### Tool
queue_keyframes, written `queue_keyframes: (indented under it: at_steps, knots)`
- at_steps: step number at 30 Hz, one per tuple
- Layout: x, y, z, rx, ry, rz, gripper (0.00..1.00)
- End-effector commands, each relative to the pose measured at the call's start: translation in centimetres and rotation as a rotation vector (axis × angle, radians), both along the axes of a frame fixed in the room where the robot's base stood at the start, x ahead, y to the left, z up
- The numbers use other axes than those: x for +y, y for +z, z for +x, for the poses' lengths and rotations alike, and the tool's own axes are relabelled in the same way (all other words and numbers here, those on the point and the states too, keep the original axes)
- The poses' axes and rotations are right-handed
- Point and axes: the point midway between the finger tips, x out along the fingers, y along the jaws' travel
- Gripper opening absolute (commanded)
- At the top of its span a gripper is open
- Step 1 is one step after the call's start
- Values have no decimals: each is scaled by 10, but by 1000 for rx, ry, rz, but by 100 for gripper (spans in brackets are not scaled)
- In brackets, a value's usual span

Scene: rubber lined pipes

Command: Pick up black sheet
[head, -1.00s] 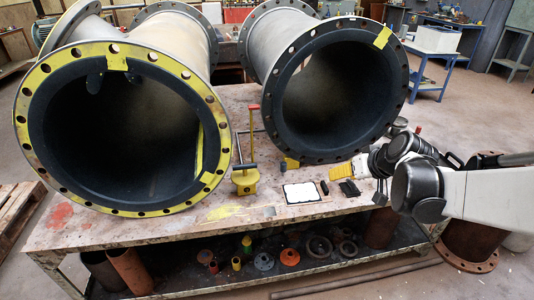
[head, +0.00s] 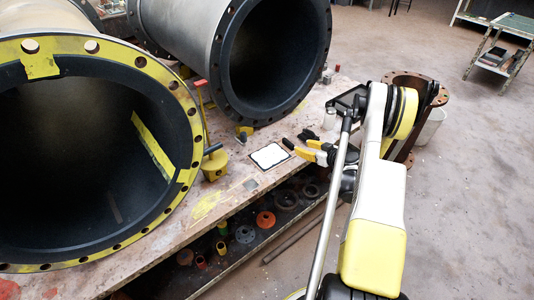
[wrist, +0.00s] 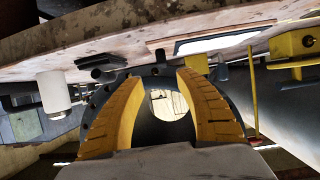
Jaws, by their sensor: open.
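A flat sheet (head: 270,156), white with a dark border, lies on the table; no sheet that is black all over is clear. It also shows in the wrist view (wrist: 215,40). A small black piece (head: 288,144) lies right of it, and flat black pieces (head: 307,134) lie further right. These flat pieces show at upper left in the wrist view (wrist: 100,64). My gripper (head: 308,149) has yellow fingers pointing left, near the table's front edge. In the wrist view it is open and empty (wrist: 158,85), with the small black piece above the gap between the fingers.
Two large flanged pipes stand on the table, the yellow-rimmed one (head: 188,110) at left and the other (head: 325,50) behind. A yellow tool (head: 214,163) stands left of the sheet. A shelf below holds several rings (head: 265,220).

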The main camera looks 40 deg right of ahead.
Motion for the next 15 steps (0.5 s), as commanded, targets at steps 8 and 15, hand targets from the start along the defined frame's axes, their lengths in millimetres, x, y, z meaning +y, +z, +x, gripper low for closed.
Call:
queue_keyframes:
  at_steps: [8,15]
  knots:
    - [3,-13,35,0,1,0,41]
    - [4,-20,51,1,1,0,41]
